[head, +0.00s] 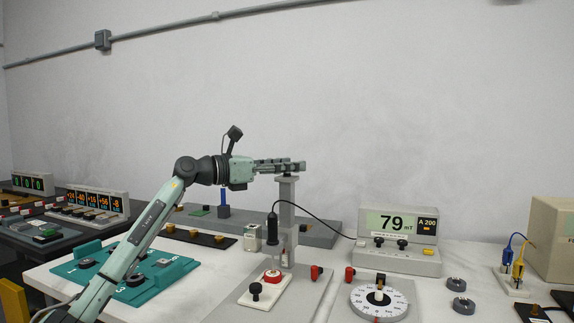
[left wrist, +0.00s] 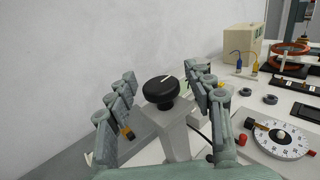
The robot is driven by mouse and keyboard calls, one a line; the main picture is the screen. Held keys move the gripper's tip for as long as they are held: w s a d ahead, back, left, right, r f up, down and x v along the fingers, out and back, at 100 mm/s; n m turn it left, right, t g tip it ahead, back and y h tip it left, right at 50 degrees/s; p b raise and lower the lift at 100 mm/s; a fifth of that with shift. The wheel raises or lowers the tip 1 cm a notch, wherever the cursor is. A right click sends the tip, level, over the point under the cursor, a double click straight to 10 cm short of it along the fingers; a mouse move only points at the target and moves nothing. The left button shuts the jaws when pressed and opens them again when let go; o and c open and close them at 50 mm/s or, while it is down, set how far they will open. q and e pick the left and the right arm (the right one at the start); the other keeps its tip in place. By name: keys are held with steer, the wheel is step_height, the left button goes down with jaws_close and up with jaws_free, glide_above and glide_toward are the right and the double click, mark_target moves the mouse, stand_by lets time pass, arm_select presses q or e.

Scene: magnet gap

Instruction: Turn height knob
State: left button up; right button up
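The black round knob (left wrist: 161,91) with a white mark sits on top of a grey post (left wrist: 180,138) in the left wrist view. In the head view the post (head: 287,208) rises from the grey stand, and the knob is mostly hidden behind or under my fingers. My left gripper (head: 300,166) reaches in horizontally at the top of the post. Its fingers are apart, one on each side of the knob in the left wrist view (left wrist: 160,76), with visible gaps and nothing between them gripped. My right gripper is out of view.
A meter (head: 397,239) reading 79 mT stands to the right, with a black cable running to the stand's probe. A white dial (head: 379,302) and black rings (head: 456,284) lie in front. A teal tray (head: 160,268) is at the left. The air above the post is clear.

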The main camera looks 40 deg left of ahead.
arm_select(q)
steer(key=c, duration=1.1)
steer(key=shift+a+m+g+h, duration=0.1)
steer(key=shift+m+g+h, duration=0.55)
steer(key=shift+h, duration=0.35)
steer(key=shift+r+m+g+h+p, duration=0.1)
steer(key=shift+m+g+h+p, duration=0.5)
steer(key=shift+h, duration=0.3)
steer(key=shift+m, duration=0.35)
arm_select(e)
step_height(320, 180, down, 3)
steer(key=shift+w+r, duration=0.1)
arm_select(q)
steer(key=o, duration=1.1)
steer(key=shift+o, duration=0.2)
steer(key=v, duration=1.2)
steer(key=shift+w, duration=0.1)
